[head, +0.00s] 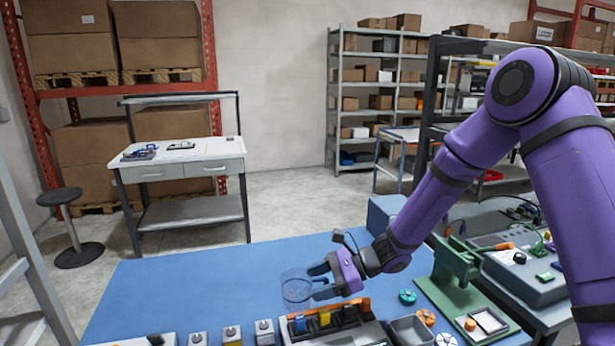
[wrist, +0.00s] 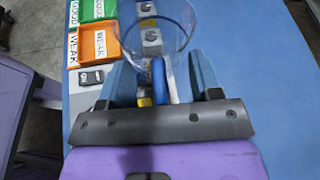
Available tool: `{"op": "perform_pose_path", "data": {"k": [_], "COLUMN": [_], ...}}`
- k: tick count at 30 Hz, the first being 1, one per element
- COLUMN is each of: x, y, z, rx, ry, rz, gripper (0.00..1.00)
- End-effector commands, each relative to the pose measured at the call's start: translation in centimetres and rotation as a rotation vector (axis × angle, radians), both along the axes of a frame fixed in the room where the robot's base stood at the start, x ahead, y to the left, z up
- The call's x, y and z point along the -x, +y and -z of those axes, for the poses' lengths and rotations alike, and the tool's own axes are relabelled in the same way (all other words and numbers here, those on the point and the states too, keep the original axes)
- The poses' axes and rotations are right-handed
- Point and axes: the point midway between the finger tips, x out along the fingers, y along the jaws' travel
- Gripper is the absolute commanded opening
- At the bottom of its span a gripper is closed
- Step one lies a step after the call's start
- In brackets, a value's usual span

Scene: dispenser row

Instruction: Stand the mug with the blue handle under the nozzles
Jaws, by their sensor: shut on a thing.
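The clear mug (head: 296,287) is at the tip of my gripper (head: 320,280), over the blue table in the head view. It looks upright; I cannot tell whether its base touches the table. In the wrist view the mug (wrist: 163,22) shows its see-through wall and its blue handle (wrist: 165,78). The small grey blocks with dark knobs (wrist: 151,35) show behind and through the mug. I cannot make out the nozzles for certain in either view.
Several small grey blocks (head: 232,334) line the table's near edge. A dark rack (head: 348,318) with coloured pieces is just in front of the gripper. A green press (head: 458,262) stands at right. Orange (wrist: 97,45) and green (wrist: 97,10) labelled trays lie left. The blue table's (head: 190,280) left part is clear.

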Motion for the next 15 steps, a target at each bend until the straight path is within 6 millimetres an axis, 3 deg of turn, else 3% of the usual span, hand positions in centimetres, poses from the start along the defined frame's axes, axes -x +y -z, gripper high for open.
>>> {"op": "perform_pose_path", "data": {"k": [10,15], "x": [-3.2,-6.2], "y": [-3.1,-6.9], "z": [-0.3,-0.8], "rx": [0.002,0.002], "ry": [0.0,-0.001], "rz": [0.224,0.448], "gripper": [0.05,0.05]}}
